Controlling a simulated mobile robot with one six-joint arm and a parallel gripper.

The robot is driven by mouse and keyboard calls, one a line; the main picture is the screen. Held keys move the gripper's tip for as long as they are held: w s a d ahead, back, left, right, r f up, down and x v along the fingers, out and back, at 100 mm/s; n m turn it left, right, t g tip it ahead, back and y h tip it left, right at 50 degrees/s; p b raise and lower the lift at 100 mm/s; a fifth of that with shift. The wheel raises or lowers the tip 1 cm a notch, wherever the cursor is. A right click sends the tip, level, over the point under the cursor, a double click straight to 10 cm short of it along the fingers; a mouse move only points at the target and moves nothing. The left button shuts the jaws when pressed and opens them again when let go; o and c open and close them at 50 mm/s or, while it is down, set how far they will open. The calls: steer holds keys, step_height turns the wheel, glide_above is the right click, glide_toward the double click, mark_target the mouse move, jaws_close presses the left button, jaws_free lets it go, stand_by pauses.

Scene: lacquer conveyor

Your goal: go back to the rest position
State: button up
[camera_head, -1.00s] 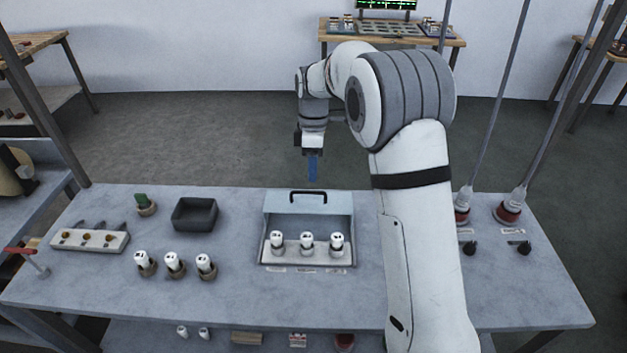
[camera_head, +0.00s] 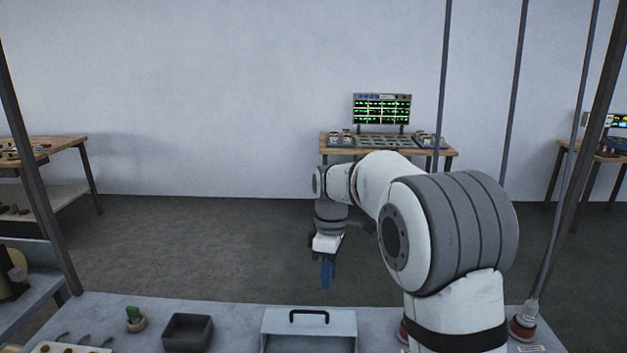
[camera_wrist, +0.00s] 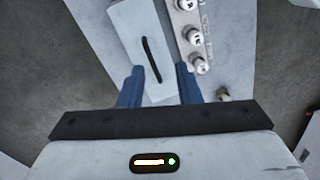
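My gripper (camera_head: 327,274) hangs pointing down above the far edge of the work table, behind the open case. In the wrist view its two blue fingers (camera_wrist: 158,88) stand apart with nothing between them. Beyond them lies the case lid (camera_wrist: 135,35) with its dark handle. Several white-capped vials (camera_wrist: 192,38) sit beside the lid in that view. In the head view only the upper part of the light blue case (camera_head: 310,325) shows, at the bottom edge.
The grey work table (camera_head: 240,312) fills the bottom edge. A dark tray (camera_head: 188,332) and a green-topped item (camera_head: 135,318) stand left of the case. A bench with a monitor (camera_head: 382,110) stands at the back wall. Upright posts rise at the right. The floor between is clear.

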steer(key=s+d+r+m+t, duration=0.1)
steer(key=s+d+r+m, duration=0.1)
steer(key=s+d+m, duration=0.35)
steer(key=s+d+r+m+t, duration=0.2)
steer(key=s+d+r+m, duration=0.1)
steer(key=s, duration=0.6)
steer(key=s+d+f+m, duration=0.1)
steer(key=s+f+m, duration=0.1)
steer(key=s, duration=0.4)
steer(key=s+d+f+m+t, duration=0.1)
steer(key=s+d+f+m, duration=0.1)
steer(key=s+m, duration=0.2)
steer(key=shift+s+d, duration=0.2)
steer(key=shift+s, duration=0.9)
